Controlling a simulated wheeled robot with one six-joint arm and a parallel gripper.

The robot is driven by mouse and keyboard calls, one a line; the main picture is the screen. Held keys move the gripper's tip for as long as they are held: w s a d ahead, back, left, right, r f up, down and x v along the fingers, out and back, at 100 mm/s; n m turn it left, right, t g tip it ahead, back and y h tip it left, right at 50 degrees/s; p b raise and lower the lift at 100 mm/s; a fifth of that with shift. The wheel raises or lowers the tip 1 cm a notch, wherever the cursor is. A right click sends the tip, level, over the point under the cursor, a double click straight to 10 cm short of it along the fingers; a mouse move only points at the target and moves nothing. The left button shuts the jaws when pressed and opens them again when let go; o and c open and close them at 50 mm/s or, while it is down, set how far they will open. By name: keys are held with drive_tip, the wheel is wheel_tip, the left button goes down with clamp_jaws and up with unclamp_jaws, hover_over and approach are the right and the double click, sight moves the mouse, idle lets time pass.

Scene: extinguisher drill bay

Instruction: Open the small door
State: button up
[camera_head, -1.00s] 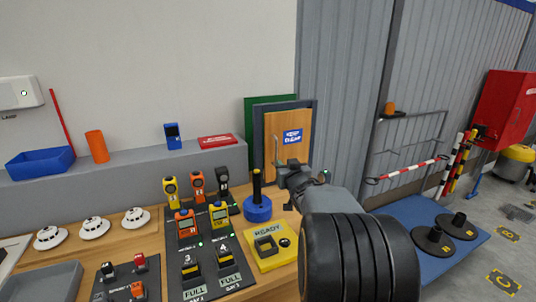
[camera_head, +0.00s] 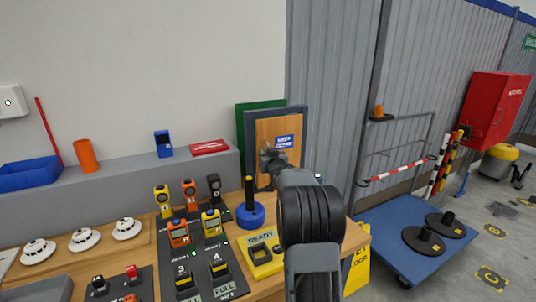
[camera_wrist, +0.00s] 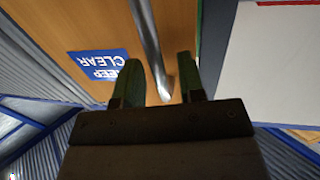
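The small door (camera_head: 290,160) is a wooden panel with a blue sign, in a dark grey frame (camera_head: 250,130) at the back of the bench. It looks shut in its frame. In the wrist view the door (camera_wrist: 60,25) fills the upper left, with its "KEEP CLEAR" sign beside a metal bar handle (camera_wrist: 148,38). My gripper (camera_wrist: 160,65) has its two fingers apart, one on each side of the handle's end, with gaps still showing. In the head view my gripper (camera_head: 270,160) is in front of the door's left part and hides most of the handle.
Several handheld devices stand further left. A green panel (camera_head: 243,150) is behind the frame. A blue platform (camera_head: 385,225) with a rail stands right.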

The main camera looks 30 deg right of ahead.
drive_tip(key=shift+w, duration=0.2)
drive_tip(key=shift+c, duration=0.5)
clamp_jaws()
